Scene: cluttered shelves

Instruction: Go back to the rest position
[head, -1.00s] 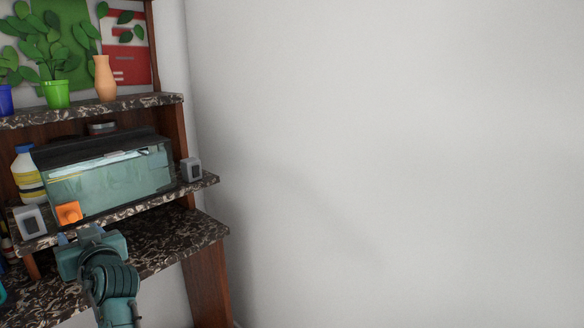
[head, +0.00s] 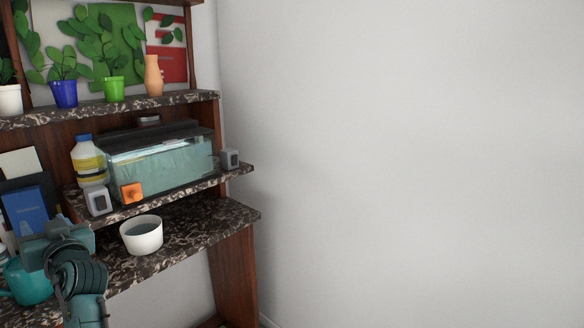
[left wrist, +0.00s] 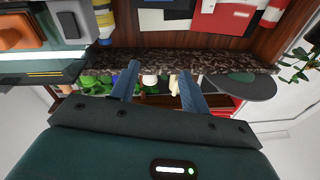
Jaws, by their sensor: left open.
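My left gripper (head: 65,228) is at the lower left of the head view, in front of the shelves. Its fingers are hard to make out there. In the left wrist view the two blue fingers of the left gripper (left wrist: 159,72) stand apart with nothing held between them. A dark speckled shelf edge and small coloured things show beyond them. My right gripper is not in view.
The shelf unit holds a glass tank (head: 165,166), a yellow-labelled bottle (head: 88,165), an orange block (head: 132,193), a white bowl (head: 142,238), a teal pot (head: 30,284) and a blue book (head: 30,214). Potted plants stand above. A bare wall (head: 420,160) fills the right.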

